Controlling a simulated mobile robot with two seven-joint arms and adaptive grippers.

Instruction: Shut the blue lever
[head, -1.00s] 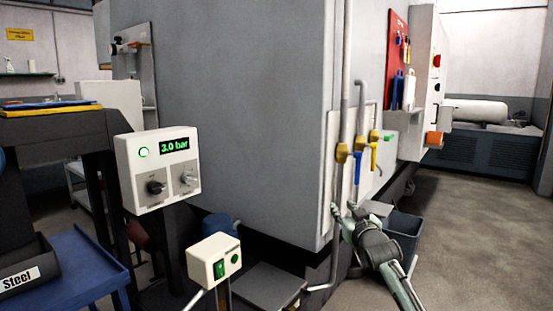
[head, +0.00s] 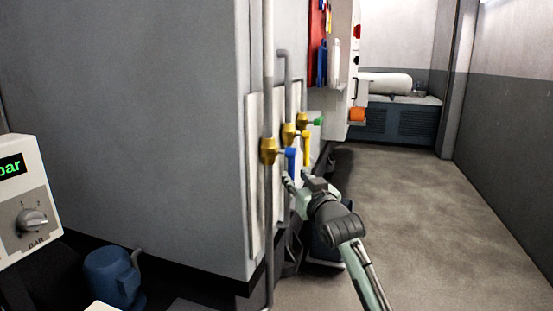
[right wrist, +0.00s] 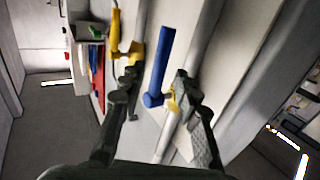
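The blue lever (head: 291,163) hangs down from the nearest brass valve (head: 268,151) on the panel at the machine's corner. My right gripper (head: 297,178) is just below and beside the lever's lower end in the head view, its fingers spread. In the right wrist view the blue lever (right wrist: 162,62) shows between the two open fingertips (right wrist: 157,77), with its hub next to the right finger. Whether a finger touches it I cannot tell. My left gripper is out of view.
A yellow lever (head: 306,149) and a green lever (head: 317,121) sit on valves just beyond the blue one. A vertical grey pipe (head: 268,80) runs beside the valves. A dark bin (head: 328,248) stands below my right arm. The floor (head: 430,220) to the right is clear.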

